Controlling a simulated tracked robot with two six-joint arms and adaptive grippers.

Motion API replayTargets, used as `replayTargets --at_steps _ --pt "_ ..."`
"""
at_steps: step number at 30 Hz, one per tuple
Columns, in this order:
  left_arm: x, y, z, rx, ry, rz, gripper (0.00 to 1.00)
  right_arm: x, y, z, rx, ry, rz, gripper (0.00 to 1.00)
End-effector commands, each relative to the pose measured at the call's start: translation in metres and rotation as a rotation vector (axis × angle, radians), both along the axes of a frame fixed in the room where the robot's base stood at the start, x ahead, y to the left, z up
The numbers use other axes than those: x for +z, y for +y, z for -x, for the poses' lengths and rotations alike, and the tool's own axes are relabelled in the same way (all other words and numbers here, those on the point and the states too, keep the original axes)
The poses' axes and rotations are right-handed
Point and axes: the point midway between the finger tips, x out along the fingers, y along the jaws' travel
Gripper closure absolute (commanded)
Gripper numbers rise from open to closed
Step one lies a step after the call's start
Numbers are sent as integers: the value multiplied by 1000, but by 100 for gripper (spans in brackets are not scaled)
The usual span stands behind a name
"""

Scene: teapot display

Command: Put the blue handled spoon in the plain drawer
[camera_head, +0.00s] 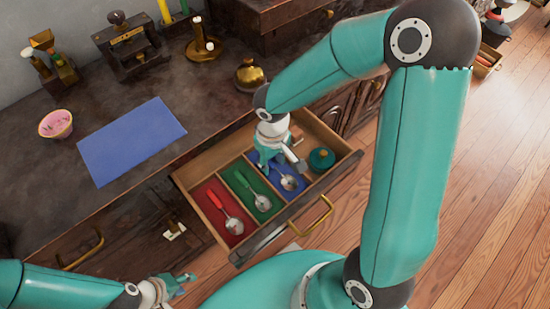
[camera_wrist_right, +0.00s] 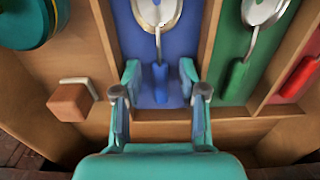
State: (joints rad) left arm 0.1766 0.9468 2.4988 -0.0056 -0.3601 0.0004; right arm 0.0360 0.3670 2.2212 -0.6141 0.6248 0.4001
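The blue handled spoon (camera_head: 289,183) lies in the blue-lined compartment of the open drawer (camera_head: 268,234). In the right wrist view its blue handle (camera_wrist_right: 160,84) lies between the two fingertips of my right gripper (camera_wrist_right: 159,78), which is open, with a gap on both sides. In the head view this gripper (camera_head: 275,152) is over the blue compartment and hides part of the handle. The plain wooden compartment (camera_head: 330,172) beside it holds a round teal object (camera_head: 321,159). My left gripper (camera_head: 180,284) looks open and empty, at the lower left before the cabinet.
A red spoon (camera_head: 215,199) and a green spoon (camera_head: 262,203) lie in matching compartments. A small wooden block (camera_wrist_right: 70,102) is in the plain compartment in the wrist view. A blue mat (camera_head: 130,140), pink bowl (camera_head: 56,124) and brass pot (camera_head: 250,75) stand on the counter.

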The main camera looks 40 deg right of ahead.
Motion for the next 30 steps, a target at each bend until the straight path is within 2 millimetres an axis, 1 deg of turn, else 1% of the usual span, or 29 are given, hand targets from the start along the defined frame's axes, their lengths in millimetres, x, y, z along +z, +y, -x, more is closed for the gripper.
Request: replayTargets --at_steps 7,11,14,24,27,30 --pt "1 0 0 0 0 0 60 1 0 0 0 0 0 58" --pt "6 0 0 0 0 0 60 9 0 0 -1 -2 1 58" --pt "11 0 0 0 0 0 60 23 0 -1 -1 -4 2 58" --pt "31 0 0 0 0 0 60 92 -1 0 -1 -4 1 58" --pt "35 0 0 0 0 0 60 106 -1 0 -1 -4 1 58" --pt "37 0 0 0 0 0 60 117 -1 0 0 -3 0 58"
